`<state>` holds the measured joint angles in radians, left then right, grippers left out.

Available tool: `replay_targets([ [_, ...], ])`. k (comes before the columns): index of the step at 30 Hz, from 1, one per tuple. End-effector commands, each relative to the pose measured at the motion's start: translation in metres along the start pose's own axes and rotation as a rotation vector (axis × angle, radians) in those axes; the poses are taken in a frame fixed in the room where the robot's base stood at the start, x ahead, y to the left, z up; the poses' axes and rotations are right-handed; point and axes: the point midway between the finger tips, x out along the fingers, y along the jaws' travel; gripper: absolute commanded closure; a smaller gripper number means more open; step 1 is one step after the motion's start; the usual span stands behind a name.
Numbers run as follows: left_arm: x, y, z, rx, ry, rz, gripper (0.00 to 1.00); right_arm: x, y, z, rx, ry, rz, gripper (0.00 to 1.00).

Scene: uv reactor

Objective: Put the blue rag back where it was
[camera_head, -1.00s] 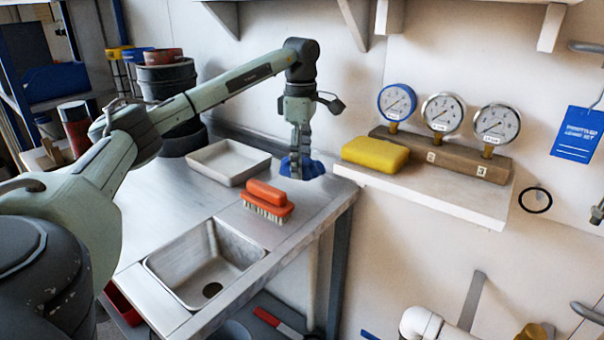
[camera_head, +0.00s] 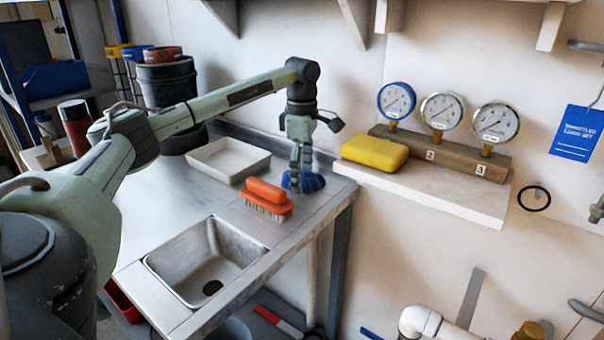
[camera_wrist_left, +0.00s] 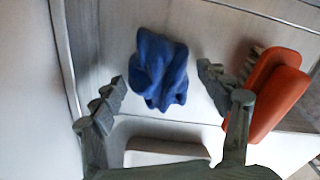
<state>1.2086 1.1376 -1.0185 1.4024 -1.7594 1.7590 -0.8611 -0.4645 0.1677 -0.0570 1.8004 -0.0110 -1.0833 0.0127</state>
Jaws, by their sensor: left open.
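The crumpled blue rag (camera_head: 315,182) lies on the metal counter (camera_head: 165,205) near its back right corner, just behind the orange brush. My left gripper (camera_head: 300,185) points down at the rag, with its fingertips low near the counter. In the left wrist view, the rag (camera_wrist_left: 160,70) sits between the two spread fingers (camera_wrist_left: 162,82), with a visible gap on each side. The left gripper is open and holds nothing. In the head view its fingers hide part of the rag. My right gripper is not in view.
The orange brush (camera_head: 266,195) lies close in front of the rag. A pale tray (camera_head: 228,162) stands to the left, and a sink basin (camera_head: 205,262) is in front. A shelf (camera_head: 440,195) with a yellow sponge (camera_head: 375,153) and gauges is at the right.

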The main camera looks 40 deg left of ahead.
Motion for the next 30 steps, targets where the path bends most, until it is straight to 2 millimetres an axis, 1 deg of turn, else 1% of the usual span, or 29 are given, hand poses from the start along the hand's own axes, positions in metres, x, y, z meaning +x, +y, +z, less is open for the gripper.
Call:
replay_targets([
  [5, -0.002, 0.000, 0.000, 0.000, 0.000, 0.001, 0.25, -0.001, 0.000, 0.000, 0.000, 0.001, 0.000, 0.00],
  [8, -0.010, 0.000, 0.000, 0.000, -0.001, 0.001, 0.25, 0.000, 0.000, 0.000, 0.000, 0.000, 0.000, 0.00],
  [15, -0.051, 0.001, 0.001, 0.000, -0.002, 0.002, 0.25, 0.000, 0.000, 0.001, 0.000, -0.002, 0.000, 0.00],
  [18, -0.065, 0.001, 0.001, 0.000, -0.002, 0.002, 0.25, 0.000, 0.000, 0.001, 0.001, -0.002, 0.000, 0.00],
  [21, -0.074, 0.001, 0.001, 0.000, -0.001, 0.001, 0.25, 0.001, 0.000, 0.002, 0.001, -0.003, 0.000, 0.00],
  [24, -0.078, 0.000, 0.000, 0.000, 0.000, -0.001, 0.25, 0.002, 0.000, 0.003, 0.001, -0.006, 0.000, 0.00],
  [30, -0.078, 0.000, 0.000, 0.000, 0.000, -0.001, 0.25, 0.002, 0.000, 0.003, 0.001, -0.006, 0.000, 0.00],
])
